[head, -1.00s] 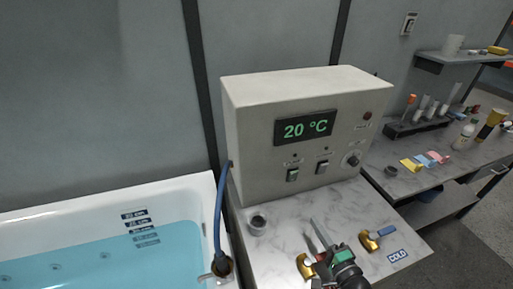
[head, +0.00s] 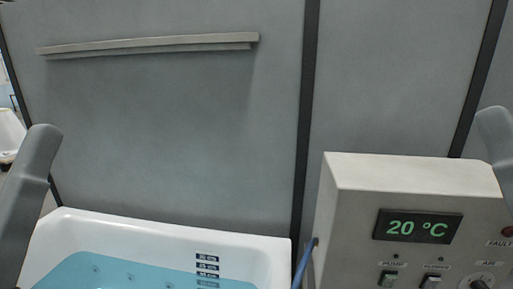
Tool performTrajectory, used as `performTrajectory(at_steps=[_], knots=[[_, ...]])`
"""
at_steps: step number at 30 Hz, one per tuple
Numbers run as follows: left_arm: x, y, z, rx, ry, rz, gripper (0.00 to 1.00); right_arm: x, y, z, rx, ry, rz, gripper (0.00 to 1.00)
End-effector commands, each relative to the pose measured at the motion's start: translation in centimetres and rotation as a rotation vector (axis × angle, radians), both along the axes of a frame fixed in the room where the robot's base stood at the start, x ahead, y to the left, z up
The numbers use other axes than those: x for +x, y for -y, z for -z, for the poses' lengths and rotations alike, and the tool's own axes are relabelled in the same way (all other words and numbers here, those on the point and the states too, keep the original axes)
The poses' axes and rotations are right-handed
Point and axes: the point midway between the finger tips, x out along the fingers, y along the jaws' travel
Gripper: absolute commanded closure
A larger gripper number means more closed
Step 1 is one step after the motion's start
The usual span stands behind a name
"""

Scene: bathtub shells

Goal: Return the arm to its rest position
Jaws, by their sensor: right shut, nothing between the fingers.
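No gripper fingers show in the head view now. A grey link of my left arm (head: 30,190) rises at the left edge, in front of the tub's left side. A grey link of my right arm (head: 496,145) shows at the right edge, beside the control box. Both grippers are outside the picture. The beige control box (head: 350,215) stands at the lower right, and its display (head: 417,226) reads 20 °C in green.
The white bathtub (head: 245,243) holds blue water (head: 130,275) at the lower left, with depth labels (head: 207,265) on its inner wall. A blue hose (head: 303,265) runs between tub and box. A rail (head: 150,46) is on the grey wall.

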Motion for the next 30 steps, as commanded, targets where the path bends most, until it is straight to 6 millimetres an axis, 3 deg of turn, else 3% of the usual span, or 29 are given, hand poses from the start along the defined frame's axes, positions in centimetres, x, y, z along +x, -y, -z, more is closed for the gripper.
performTrajectory(at_steps=[1, 3, 6, 11, 21, 25, 30], knots=[[0.0, 0.0, 0.1, 0.0, 0.0, 0.0, 0.24, -1.0, 1.0, -0.1, -0.079, 0.007, 0.158, 1.0], [0.0, 0.0, 0.0, 0.0, 0.0, 0.0, 0.24, 0.1, 1.6, 1.0, -0.218, -0.047, 0.354, 1.0], [0.0, 0.0, -6.2, 0.0, 0.0, 0.0, 0.24, 0.1, 1.5, -5.2, -0.227, -0.041, 0.359, 1.0], [0.0, 0.0, -13.1, 0.0, 0.001, 0.0, 0.24, 0.1, 1.5, -12.0, -0.227, -0.043, 0.357, 1.0], [0.0, 0.0, -29.2, 0.0, 0.001, 0.0, 0.24, 0.2, 1.5, -28.2, -0.226, -0.043, 0.355, 1.0], [0.0, 0.0, -32.8, 0.0, 0.0, 0.0, 0.24, 0.2, 1.5, -31.7, -0.226, -0.044, 0.354, 1.0], [0.0, 0.0, -33.9, 0.0, 0.0, 0.0, 0.24, 0.2, 1.5, -32.9, -0.226, -0.044, 0.354, 1.0]])
